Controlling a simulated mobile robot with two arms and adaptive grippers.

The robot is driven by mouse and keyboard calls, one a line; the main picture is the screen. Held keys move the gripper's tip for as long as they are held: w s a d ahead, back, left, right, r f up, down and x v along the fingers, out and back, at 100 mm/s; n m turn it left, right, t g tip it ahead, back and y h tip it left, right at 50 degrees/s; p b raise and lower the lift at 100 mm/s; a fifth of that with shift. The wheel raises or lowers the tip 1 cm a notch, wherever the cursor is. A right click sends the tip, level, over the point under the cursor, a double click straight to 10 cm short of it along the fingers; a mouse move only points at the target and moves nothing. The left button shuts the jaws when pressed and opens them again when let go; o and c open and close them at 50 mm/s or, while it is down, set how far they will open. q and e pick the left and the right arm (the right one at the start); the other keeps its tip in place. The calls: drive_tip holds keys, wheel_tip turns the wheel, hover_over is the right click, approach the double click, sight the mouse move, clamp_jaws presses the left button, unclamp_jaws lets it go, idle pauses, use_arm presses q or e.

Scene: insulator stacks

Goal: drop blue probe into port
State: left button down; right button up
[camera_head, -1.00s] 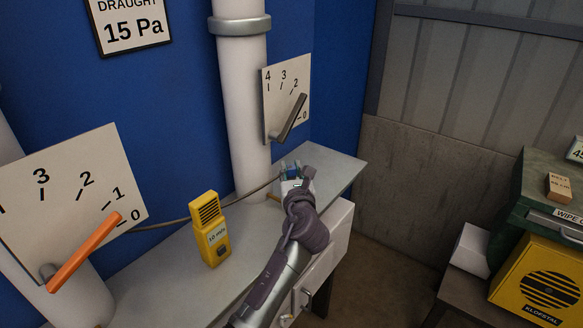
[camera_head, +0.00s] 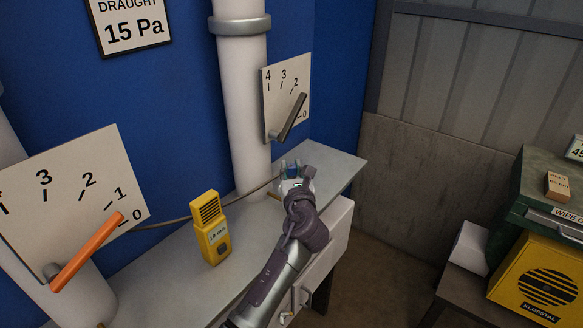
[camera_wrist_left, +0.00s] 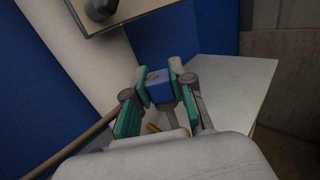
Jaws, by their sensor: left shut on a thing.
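My left gripper (camera_head: 292,173) is over the far end of the grey bench (camera_head: 170,292), close in front of the white pipe (camera_head: 243,105). In the left wrist view its green-padded fingers (camera_wrist_left: 158,88) are shut on a blue block-shaped piece, the blue probe (camera_wrist_left: 159,87). In the head view only a little blue of the probe shows between the fingers. A cable (camera_head: 178,221) runs from the left along the bench to the gripper area. My right gripper is not in view.
A yellow meter (camera_head: 210,230) stands on the bench. A dial plate with a grey lever (camera_head: 291,117) is on the pipe beside the gripper; another with an orange lever (camera_head: 88,250) is at left. A yellow box (camera_head: 540,285) and green case (camera_head: 540,190) are at right.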

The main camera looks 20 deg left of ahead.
use_arm(q)
drive_tip(key=shift+p, duration=0.4)
idle(0.3)
drive_tip(key=shift+f+b, duration=1.65)
drive_tip(key=shift+f, duration=1.35)
drive_tip(key=c, duration=0.9)
unclamp_jaws()
drive_tip(key=v, duration=1.2)
drive_tip(key=shift+r, duration=0.1)
